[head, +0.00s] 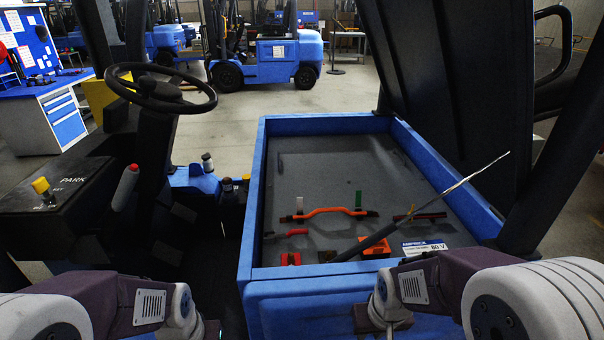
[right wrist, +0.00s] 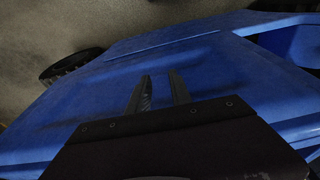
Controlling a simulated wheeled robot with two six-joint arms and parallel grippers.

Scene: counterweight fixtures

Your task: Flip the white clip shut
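The white clip (head: 299,205) is a small upright white piece near the left end of an orange bar (head: 330,211), inside the blue-walled battery bay (head: 253,215). A similar green clip (head: 358,199) stands upright near the bar's right end. My right gripper shows in the right wrist view (right wrist: 159,84) with its two fingers apart and nothing between them. It is over a blue body panel (right wrist: 215,75), away from the clip. My left arm comes in at the lower left of the head view; its fingers are out of sight.
A red handle (head: 297,232), orange blocks (head: 375,247) and a dark rod with a pale twisted tip (head: 470,180) are in the bay, the rod slanting up rightward. A steering wheel (head: 160,88) stands left, and a raised dark cover (head: 450,90) rises at right.

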